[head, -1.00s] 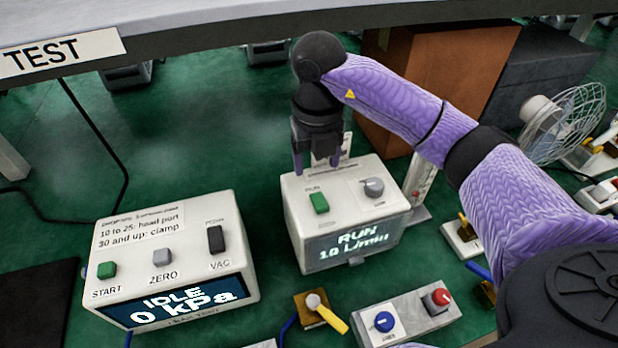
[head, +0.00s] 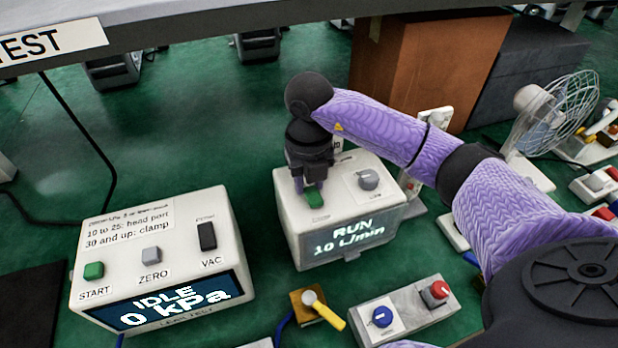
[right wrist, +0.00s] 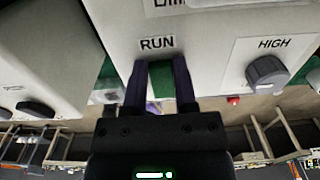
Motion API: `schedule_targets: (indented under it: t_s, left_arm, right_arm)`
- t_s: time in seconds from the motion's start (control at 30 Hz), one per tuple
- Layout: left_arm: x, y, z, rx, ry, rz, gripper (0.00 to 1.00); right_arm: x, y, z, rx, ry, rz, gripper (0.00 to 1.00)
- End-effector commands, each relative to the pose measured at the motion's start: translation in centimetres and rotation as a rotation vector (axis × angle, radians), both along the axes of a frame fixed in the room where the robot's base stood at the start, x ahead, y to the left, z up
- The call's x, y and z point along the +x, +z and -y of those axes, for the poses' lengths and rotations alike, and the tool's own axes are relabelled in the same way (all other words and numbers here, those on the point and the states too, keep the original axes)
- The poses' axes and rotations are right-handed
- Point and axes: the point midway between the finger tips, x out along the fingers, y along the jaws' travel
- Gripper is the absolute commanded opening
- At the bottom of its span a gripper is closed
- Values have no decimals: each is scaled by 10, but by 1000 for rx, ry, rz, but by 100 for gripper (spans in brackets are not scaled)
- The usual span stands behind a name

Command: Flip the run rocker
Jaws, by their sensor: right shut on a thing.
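The pump box (head: 290,222) is a white unit. Its green RUN rocker (head: 314,200) is on the left of the sloped top, and its front display reads "RUN 10 L/min". My right gripper (head: 313,186) is over the rocker from above. In the right wrist view its two dark fingers stand on either side of the green rocker (right wrist: 162,82), under the RUN label, and are shut on it. Whether the rocker is tilted is hard to tell. My left gripper is not in view.
A grey knob (head: 368,179) marked HIGH is right of the rocker. A white test unit (head: 183,245) reading "IDLE 0 kPa" stands at left. A valve with a yellow handle (head: 327,312) and a grey button box (head: 408,311) are in front. A fan (head: 560,115) is at back right.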

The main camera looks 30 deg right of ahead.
Motion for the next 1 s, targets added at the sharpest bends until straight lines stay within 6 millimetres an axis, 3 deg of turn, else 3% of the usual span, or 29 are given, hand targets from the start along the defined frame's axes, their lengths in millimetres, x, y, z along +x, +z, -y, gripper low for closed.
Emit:
schedule_targets:
  t_s: [0.17, 0.5, 0.77, 0.8, 0.93, 1.0]
  left_arm:
    - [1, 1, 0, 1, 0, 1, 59]
    - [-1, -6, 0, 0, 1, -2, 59]
    - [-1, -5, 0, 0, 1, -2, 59]
    - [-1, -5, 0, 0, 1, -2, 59]
    - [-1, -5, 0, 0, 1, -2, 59]
    - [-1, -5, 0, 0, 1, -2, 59]
  right_arm:
    - [-1, 1, 1, -8, 1, 23, 0]
    - [-7, 4, -1, -68, 0, 282, 0]
    - [-7, 6, -2, -69, -1, 290, 0]
    - [-7, 6, -2, -68, -1, 289, 39]
    - [-7, 6, -2, -68, -1, 288, 67]
    - [-7, 6, -2, -68, -1, 288, 71]
